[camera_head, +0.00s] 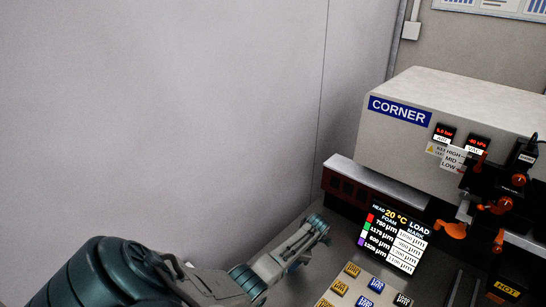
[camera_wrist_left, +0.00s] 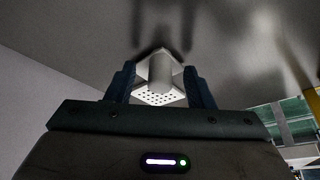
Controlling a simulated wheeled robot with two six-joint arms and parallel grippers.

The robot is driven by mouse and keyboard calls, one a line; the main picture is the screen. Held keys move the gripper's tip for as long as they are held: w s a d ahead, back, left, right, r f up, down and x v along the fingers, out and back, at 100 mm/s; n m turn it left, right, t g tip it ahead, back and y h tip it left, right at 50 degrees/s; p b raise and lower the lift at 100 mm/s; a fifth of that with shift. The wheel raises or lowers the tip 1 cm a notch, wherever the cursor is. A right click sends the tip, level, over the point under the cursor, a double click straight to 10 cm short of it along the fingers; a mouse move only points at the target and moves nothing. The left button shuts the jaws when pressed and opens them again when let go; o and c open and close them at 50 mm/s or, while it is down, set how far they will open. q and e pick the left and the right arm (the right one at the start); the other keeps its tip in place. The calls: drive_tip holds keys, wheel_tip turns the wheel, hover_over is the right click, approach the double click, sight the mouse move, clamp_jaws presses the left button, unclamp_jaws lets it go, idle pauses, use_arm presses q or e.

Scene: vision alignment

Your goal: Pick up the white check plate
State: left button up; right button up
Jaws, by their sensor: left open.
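The white check plate (camera_wrist_left: 155,97) shows in the left wrist view as a pale piece with a dotted face and a rounded grey-white post (camera_wrist_left: 161,69). It lies on a grey surface. My left gripper (camera_wrist_left: 161,86) is open, with one dark finger on each side of the plate. Whether either finger touches it I cannot tell. In the head view my left gripper (camera_head: 308,238) is low over the grey bench, near the front of the machine. I cannot make out the plate there. My right gripper is in neither view.
A machine labelled CORNER (camera_head: 400,111) stands at the right, with orange knobs on dark fittings (camera_head: 507,181). A lit display (camera_head: 393,237) stands before it. A light tray (camera_head: 342,287) with several yellow and blue labelled blocks is right of my left gripper. A wall rises behind the arm.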

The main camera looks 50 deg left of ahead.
use_arm(q)
clamp_jaws()
drive_tip(key=shift+r, duration=0.15)
